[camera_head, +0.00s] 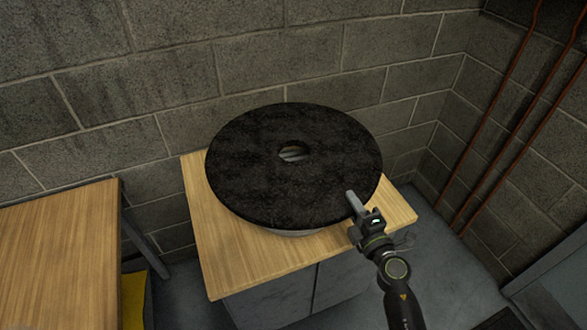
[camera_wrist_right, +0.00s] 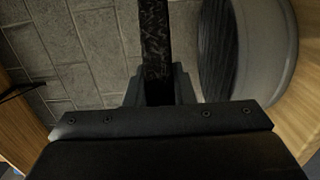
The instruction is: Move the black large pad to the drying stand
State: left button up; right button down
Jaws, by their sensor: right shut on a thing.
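The black large pad (camera_head: 260,180), a round disc with a centre hole, lies roughly flat over the wooden-topped cabinet (camera_head: 235,262). My right gripper (camera_head: 355,204) is shut on its near right rim. In the right wrist view the pad (camera_wrist_right: 155,45) shows edge-on as a dark strip between the fingers (camera_wrist_right: 158,90). A pale round object (camera_wrist_right: 265,50) with a dark ridged side stands below the pad; I cannot tell whether it is the drying stand or whether the pad touches it. The pad hides most of it in the head view. My left gripper is out of view.
A second wooden table (camera_head: 60,250) stands at the left, with a gap between it and the cabinet. A yellow object (camera_head: 133,298) is on the floor in that gap. A block wall is close behind. Reddish pipes (camera_head: 500,125) run along the right wall.

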jog(key=shift+w+a+r, duration=0.1)
jog(key=shift+w+a, duration=0.05)
jog(key=shift+a, duration=0.05)
jog(key=shift+f, duration=0.3)
notch_tip(320, 180, down, 10)
jog(key=b, duration=0.8)
jog(key=shift+d+r, duration=0.1)
jog(key=c, duration=1.2)
grip_release()
jog(key=shift+c, duration=0.2)
